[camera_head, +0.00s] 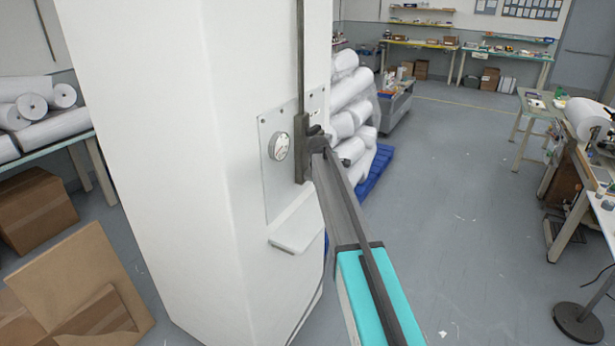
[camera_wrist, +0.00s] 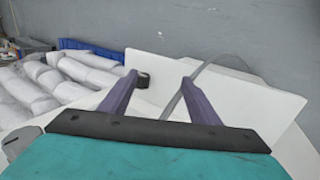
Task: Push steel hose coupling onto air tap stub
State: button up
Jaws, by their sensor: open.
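My gripper (camera_wrist: 159,84) is open in the wrist view, its two purple-grey fingers apart with nothing seen held between them. A short dark cylindrical piece (camera_wrist: 144,80) shows just beside the left fingertip; I cannot tell whether it is the coupling or the stub. A thin grey hose-like strip (camera_wrist: 178,97) curves up by the right finger. In the head view, my teal arm reaches to a metal plate (camera_head: 276,172) on a white column. Dark fittings (camera_head: 315,131) sit at the plate's right edge, partly hidden by my gripper. No steel coupling can be clearly made out.
The white column (camera_head: 185,150) stands close on the left. The plate carries a round gauge (camera_head: 280,146), and a small white shelf (camera_head: 296,226) juts out below. A dark vertical pipe (camera_head: 300,60) runs down beside it. White rolls (camera_head: 350,105) lie behind; open floor is at right.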

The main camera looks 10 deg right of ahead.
jog(key=s+d+n+h, duration=0.2)
jog(key=s+d, duration=0.8)
jog(key=d, duration=0.3)
jog(key=shift+s+f+n, duration=0.3)
